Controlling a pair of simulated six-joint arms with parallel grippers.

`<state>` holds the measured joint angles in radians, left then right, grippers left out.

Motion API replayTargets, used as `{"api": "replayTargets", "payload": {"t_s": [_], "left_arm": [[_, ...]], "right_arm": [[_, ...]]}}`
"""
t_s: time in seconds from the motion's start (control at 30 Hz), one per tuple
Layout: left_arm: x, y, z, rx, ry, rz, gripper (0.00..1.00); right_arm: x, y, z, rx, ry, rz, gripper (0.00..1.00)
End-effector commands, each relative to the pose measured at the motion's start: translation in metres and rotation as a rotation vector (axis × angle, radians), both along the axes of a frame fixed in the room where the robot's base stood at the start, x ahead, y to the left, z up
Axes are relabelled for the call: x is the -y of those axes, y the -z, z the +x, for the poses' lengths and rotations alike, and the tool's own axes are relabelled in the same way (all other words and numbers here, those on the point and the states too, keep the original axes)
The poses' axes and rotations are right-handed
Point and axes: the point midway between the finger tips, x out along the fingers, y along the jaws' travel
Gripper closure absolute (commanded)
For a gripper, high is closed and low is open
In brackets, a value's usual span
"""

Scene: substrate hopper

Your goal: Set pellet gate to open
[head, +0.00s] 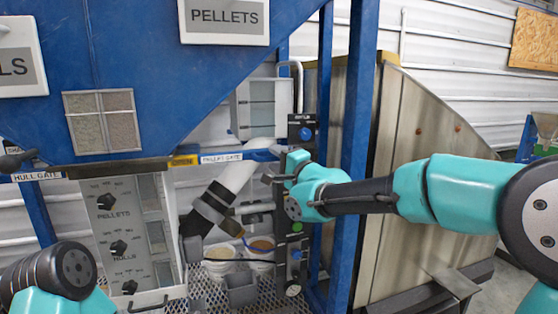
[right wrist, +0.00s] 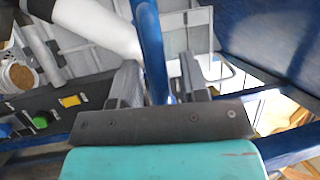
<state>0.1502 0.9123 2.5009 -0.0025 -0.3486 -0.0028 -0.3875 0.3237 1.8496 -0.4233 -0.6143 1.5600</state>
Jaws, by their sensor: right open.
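The PELLET GATE label (head: 222,158) is on a blue rail below the blue hopper (head: 150,60), beside a yellow tag (head: 184,161). My right gripper (head: 277,168) is at the right end of this rail, beside the black control strip. In the right wrist view, its two grey fingers (right wrist: 157,85) are apart, with a blue bar (right wrist: 152,45) showing between them. I cannot tell whether the fingers touch the bar. The gate's own handle is not clearly seen; my gripper may hide it. My left arm shows at the bottom left, its gripper out of view.
A panel with PELLETS and HULLS knobs (head: 103,215) stands below the hopper. A black handle (head: 15,158) is by the HULL GATE label (head: 38,176). Blue posts (head: 358,130) stand close to my right arm. White buckets (head: 219,262) sit below the grey chute.

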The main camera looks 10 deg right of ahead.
Motion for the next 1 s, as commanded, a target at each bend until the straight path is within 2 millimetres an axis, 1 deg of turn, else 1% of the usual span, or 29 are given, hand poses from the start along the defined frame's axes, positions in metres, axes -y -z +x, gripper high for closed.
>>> {"api": "replayTargets", "payload": {"t_s": [0.17, 0.37, 1.0], "left_arm": [[0.000, 0.000, 0.000, 0.000, 0.000, 0.000, 0.57], [0.000, 0.000, 0.000, 0.000, 0.000, 0.000, 0.57], [0.000, 0.000, 0.000, 0.000, 0.000, 0.000, 0.57]], "right_arm": [[0.003, 0.001, -0.004, 0.000, 0.000, 0.000, 0.59], [0.016, 0.004, -0.023, 0.000, 0.001, 0.000, 0.59], [0.083, 0.025, -0.119, 0.000, 0.002, 0.000, 0.59]]}}
